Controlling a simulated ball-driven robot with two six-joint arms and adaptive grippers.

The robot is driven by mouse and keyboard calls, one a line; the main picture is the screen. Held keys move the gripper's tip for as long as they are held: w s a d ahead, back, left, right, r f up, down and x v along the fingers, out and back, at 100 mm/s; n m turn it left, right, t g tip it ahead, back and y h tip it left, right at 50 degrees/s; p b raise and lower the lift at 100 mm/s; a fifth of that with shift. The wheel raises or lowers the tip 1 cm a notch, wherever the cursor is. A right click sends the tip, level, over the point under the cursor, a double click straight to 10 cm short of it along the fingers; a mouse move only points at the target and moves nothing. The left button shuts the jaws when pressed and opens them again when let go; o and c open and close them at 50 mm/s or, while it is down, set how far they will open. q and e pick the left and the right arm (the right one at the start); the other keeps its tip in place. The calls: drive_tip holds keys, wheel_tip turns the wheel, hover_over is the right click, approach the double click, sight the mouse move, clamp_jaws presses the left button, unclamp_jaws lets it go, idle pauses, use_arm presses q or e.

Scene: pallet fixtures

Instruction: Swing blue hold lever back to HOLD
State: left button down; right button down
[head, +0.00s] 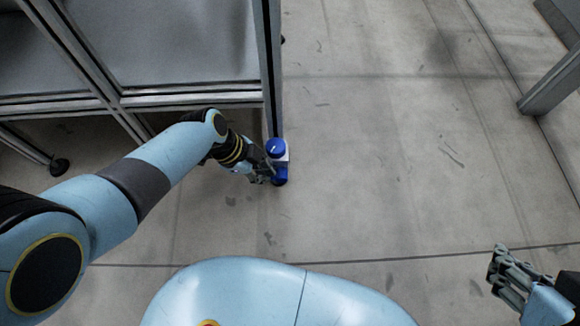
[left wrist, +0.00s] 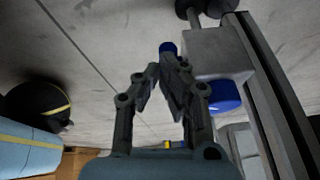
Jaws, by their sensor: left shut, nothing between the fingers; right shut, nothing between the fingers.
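The blue hold lever shows in the head view as a rounded blue top (head: 276,147) with a small white mark, at the foot of the frame post. A blue end (head: 280,174) shows below it. In the left wrist view a blue tip (left wrist: 168,48) lies just beyond my fingertips, and another blue part (left wrist: 224,95) sits beside a grey block (left wrist: 215,52). My left gripper (head: 264,177) is shut and empty, close beside the lever; I cannot tell whether they touch. My right gripper (head: 497,264) is shut and empty at the lower right, far from the lever.
A metal frame (head: 185,88) with grey panels stands at the upper left, its post (head: 270,75) rising behind the lever. A caster foot (head: 60,166) stands under it. Another metal post (head: 552,84) is at the far right. The concrete floor (head: 390,170) between is clear.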

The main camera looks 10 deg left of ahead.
use_arm(q)
drive_tip(key=shift+a+f, duration=0.3)
drive_tip(key=shift+f, duration=0.05)
use_arm(e)
drive_tip(key=shift+f+t, duration=0.1)
drive_tip(key=shift+t, duration=0.2)
drive_tip(key=shift+s+f, duration=0.1)
drive_tip(key=shift+f, duration=0.1)
drive_tip(key=shift+r, duration=0.15)
